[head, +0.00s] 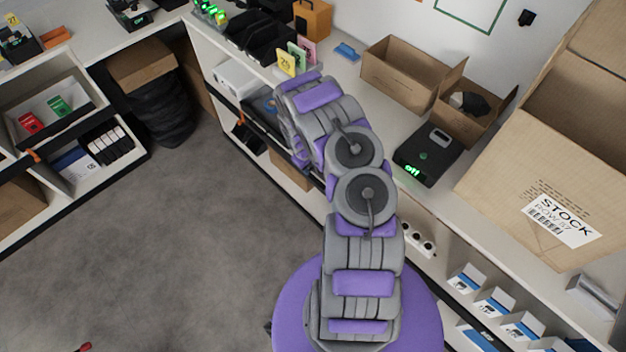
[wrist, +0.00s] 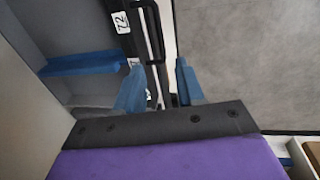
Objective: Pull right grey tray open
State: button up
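My gripper (wrist: 160,85) shows in the wrist view as two blue fingers set apart. A dark front edge (wrist: 137,32) with white number labels runs down between and just beyond the fingertips. I cannot tell whether either finger touches it. Beside it on the left is a grey compartment (wrist: 70,20) with a blue piece (wrist: 80,63) across it. In the head view my arm reaches to the shelf under the counter and hides the gripper. A dark tray (head: 264,108) shows there just left of the arm; its right part is hidden.
Grey floor (head: 190,240) is clear left of my arm. The counter above holds a black scale (head: 428,157), open cartons (head: 405,75) and a large STOCK carton (head: 545,170). A white box (head: 236,78) sits on the shelf farther left. A bin (head: 160,110) stands in the corner.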

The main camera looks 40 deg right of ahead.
aim_at(314, 180)
jog(key=f+b, duration=0.1)
jog(key=f, duration=0.2)
jog(key=d+f+b, duration=0.1)
jog(key=f+b, duration=0.1)
jog(key=f, duration=0.2)
jog(key=d+f+b, duration=0.1)
jog(key=f, duration=0.3)
jog(key=shift+w, duration=0.1)
grip_shut()
dwell(0.3)
